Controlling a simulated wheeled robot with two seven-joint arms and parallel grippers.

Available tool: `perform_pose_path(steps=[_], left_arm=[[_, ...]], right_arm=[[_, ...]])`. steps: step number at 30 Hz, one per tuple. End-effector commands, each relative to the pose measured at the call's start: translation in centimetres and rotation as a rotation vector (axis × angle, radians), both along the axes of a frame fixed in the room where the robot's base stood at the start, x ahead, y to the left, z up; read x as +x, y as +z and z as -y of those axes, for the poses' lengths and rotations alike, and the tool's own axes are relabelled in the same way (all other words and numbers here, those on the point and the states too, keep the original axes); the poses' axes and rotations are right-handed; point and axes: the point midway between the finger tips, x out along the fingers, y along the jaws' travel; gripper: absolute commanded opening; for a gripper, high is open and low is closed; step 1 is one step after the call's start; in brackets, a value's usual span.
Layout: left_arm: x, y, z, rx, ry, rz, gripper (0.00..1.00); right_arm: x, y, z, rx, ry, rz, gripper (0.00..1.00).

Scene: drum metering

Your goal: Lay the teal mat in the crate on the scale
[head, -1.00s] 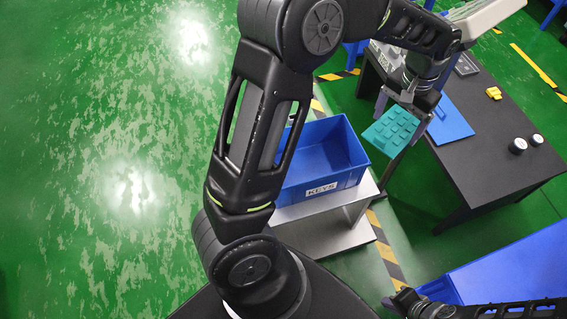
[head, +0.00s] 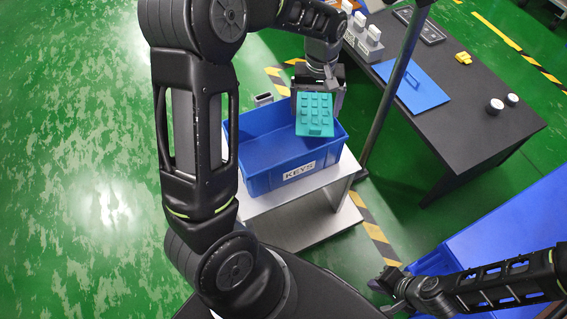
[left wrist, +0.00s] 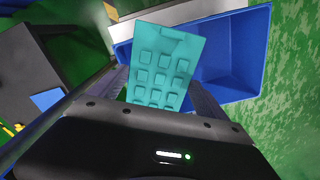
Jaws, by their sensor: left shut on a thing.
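The teal mat (head: 315,116), a flat piece with rows of raised squares, is held by my left gripper (head: 318,92). It hangs tilted above the back right part of the blue crate (head: 262,184); it also shows in the left wrist view (left wrist: 163,65), overlapping the crate (left wrist: 232,60). My left gripper is shut on the mat. The crate is labelled KEYS and stands on a silver metal platform (head: 290,212), apparently the scale, with a small grey box (head: 264,98) behind it. The visible crate floor looks empty. My right gripper (head: 386,281) is at lower right, its fingers unclear.
A dark table (head: 470,120) at the right holds a blue board (head: 412,85), a yellow piece (head: 463,58), two white-topped round items and grey items. A dark post (head: 388,95) rises between crate and table. A blue surface (head: 500,230) lies at lower right.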

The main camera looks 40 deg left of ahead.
Motion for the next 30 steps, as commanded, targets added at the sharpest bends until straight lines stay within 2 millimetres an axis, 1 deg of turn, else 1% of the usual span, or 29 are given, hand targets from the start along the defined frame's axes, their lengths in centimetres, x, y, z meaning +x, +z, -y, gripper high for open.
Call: perform_pose_path(steps=[1,3,6,7,9,12,23,26,30], left_arm=[[-0.8,-3.3,-1.5,0.0,0.091,-0.001,0.41],[-1.8,-5.4,-3.1,-0.001,0.207,0.0,0.41],[-3.1,-7.7,-4.9,-0.001,0.345,0.0,0.41],[-3.4,-8.2,-5.3,0.0,0.379,0.0,0.41],[-3.9,-9.1,-6.0,-0.001,0.437,0.0,0.41],[-4.4,-9.6,-6.6,0.0,0.486,0.001,0.41],[-4.5,-9.7,-6.7,0.001,0.496,0.001,0.41],[-4.5,-10.7,-6.7,0.001,0.495,-0.002,0.41],[-4.6,-13.3,-6.7,0.001,0.495,-0.003,0.41]], right_arm=[[0.0,-2.9,0.0,0.0,0.0,0.0,0.0],[0.0,-4.4,0.0,0.0,-0.001,0.0,0.0],[0.0,-6.1,0.0,0.0,-0.001,0.0,0.0],[0.0,-6.4,0.0,0.0,-0.001,0.0,0.0],[0.0,-7.0,0.0,0.0,-0.001,0.0,0.0],[0.0,-7.3,0.0,0.0,-0.001,0.0,0.0],[0.0,-7.2,0.0,0.0,-0.001,0.0,0.0],[0.0,-7.6,0.0,0.0,-0.001,0.0,0.0],[0.0,-8.4,0.0,0.0,-0.002,-0.001,0.0]])
